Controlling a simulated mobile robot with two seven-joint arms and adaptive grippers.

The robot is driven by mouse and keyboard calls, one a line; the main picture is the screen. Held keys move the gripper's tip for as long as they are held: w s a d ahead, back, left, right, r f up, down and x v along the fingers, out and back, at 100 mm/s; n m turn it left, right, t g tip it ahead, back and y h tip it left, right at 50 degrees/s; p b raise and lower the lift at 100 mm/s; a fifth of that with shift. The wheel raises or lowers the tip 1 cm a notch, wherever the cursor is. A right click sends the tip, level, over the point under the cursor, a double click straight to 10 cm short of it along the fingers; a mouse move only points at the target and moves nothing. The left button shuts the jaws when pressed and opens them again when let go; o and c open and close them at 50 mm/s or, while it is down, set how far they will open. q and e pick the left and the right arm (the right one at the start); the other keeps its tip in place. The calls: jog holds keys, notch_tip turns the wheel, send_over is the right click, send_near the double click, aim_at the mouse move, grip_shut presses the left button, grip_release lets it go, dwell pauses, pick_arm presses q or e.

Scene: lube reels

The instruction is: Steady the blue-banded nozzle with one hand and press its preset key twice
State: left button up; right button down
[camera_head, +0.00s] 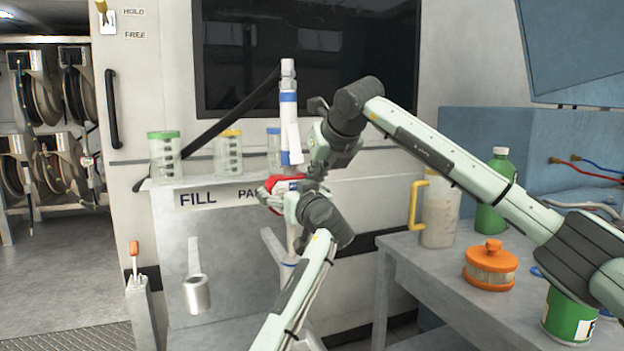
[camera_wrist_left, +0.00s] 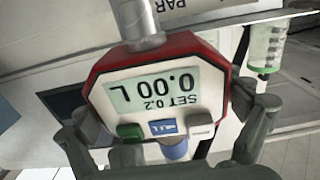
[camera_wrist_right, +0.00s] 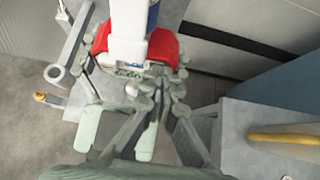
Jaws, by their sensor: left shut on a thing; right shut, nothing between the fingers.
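The blue-banded nozzle (camera_head: 290,130) stands upright, white with a blue band and a red meter housing. In the left wrist view the meter (camera_wrist_left: 165,95) shows upside down, reading "SET 0.2" and "0.00 L". Below its display are a green key (camera_wrist_left: 130,131), a blue key (camera_wrist_left: 166,127) and a grey key (camera_wrist_left: 200,131). My left gripper (camera_head: 285,195) is shut on the meter housing, one finger on each side. My right gripper (camera_wrist_right: 152,95) is shut and empty close by the meter. Whether its tips touch a key cannot be told; my arms partly hide the meter in the head view.
A shelf marked FILL (camera_head: 200,197) carries clear measuring jars behind the nozzle. A metal cup (camera_head: 196,293) hangs lower left. The right bench holds a jug (camera_head: 440,212), green bottle (camera_head: 494,200), orange-lidded tub (camera_head: 490,268) and green can (camera_head: 568,318). Hose reels stand far left.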

jog(key=v, duration=0.9)
jog(key=shift+s+r, duration=0.25)
pick_arm(q)
jog(key=shift+a, duration=0.1)
jog(key=o, duration=1.4)
pick_arm(e)
jog(key=shift+a, duration=0.1)
